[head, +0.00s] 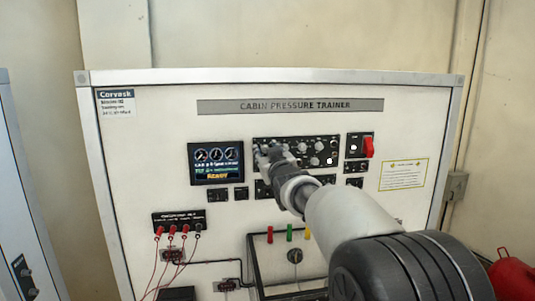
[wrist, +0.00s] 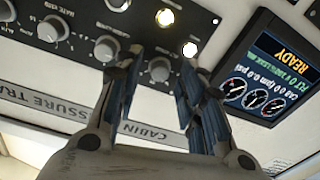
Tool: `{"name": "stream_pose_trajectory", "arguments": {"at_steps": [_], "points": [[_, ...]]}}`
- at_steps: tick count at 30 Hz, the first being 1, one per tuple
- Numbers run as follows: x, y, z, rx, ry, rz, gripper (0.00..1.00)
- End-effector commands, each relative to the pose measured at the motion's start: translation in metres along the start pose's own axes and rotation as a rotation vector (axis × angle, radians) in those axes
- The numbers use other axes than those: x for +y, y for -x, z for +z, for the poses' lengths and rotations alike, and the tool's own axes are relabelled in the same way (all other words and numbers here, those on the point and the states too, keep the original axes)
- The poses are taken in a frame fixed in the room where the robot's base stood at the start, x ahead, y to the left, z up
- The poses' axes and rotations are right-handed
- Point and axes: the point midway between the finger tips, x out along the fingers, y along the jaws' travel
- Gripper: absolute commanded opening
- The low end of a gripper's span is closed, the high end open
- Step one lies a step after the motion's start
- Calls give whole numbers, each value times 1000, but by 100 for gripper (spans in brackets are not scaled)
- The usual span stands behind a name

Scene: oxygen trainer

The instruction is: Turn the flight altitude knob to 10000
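The black knob panel (head: 327,142) is on the trainer's front, right of the display. In the wrist view, which is upside down, a grey knob (wrist: 160,68) sits between the fingers of my gripper (wrist: 162,58). The fingers are spread on either side of the knob, with a gap visible beside it. More knobs (wrist: 105,47) (wrist: 53,29) continue in the row. I cannot read the labels well enough to tell which is flight altitude, nor the pointer setting. In the head view my gripper (head: 270,155) covers the panel's left end.
The display (head: 216,162) shows gauges and READY; it also shows in the wrist view (wrist: 265,70). Lit lamps (wrist: 190,49) are near the fingers. A red switch (head: 368,147) is right of the panel. Red cables (head: 160,255) hang lower left.

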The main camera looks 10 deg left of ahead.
Motion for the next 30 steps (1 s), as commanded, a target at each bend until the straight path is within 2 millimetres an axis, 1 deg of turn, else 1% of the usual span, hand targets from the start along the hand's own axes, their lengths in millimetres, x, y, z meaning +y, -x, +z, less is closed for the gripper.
{"name": "stream_pose_trajectory", "arguments": {"at_steps": [7,11,14,21,24,27,30], "points": [[0,2,0,0,0,0,37],[0,13,-1,0,-1,0,37],[0,28,-1,0,-1,0,37],[0,77,-1,0,0,0,37],[0,94,-1,0,0,0,37],[0,108,-1,1,0,0,37],[0,116,0,0,0,0,37]]}}
